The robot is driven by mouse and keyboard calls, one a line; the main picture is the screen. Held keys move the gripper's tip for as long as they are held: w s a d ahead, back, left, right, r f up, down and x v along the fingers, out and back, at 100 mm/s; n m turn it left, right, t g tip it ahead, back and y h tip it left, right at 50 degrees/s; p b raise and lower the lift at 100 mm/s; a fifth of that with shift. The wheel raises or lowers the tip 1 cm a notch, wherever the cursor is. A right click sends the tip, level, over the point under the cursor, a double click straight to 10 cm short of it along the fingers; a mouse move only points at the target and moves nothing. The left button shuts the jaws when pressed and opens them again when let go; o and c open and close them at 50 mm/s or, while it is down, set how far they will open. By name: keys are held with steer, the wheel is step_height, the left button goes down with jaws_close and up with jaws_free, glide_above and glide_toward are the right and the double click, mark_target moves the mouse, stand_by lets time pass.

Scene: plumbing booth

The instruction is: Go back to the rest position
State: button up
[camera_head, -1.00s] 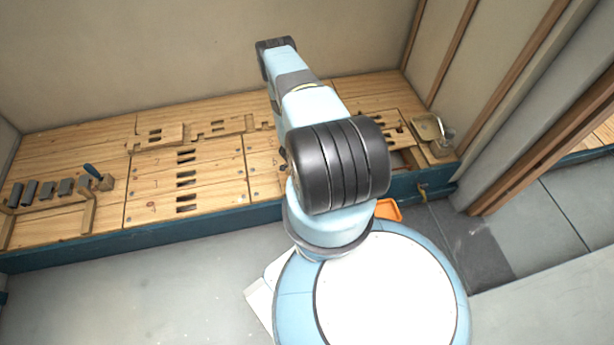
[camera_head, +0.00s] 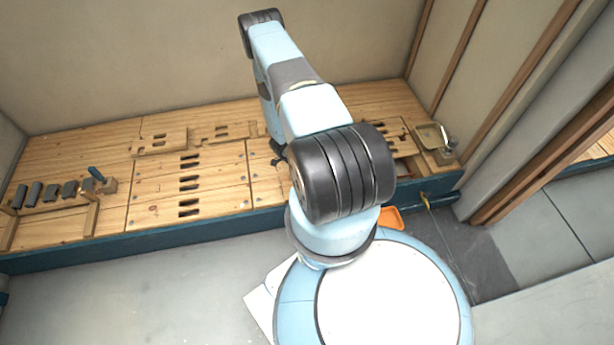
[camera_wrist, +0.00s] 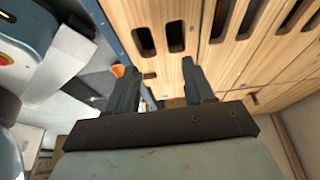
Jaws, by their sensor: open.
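My gripper (camera_wrist: 159,72) is open in the wrist view, its two dark fingers apart with nothing between them. The wooden bench (camera_wrist: 160,20) with its dark slots lies beyond the fingertips. In the head view my arm stands raised and bent over the bench (camera_head: 150,215). A small dark part of my gripper shows at the left of my arm, close above the bench; the rest is hidden behind my arm.
An orange bin (camera_head: 390,218) is beside my base. Walls stand behind and at right; floor at left is clear.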

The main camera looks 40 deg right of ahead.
steer(key=shift+v, duration=1.35)
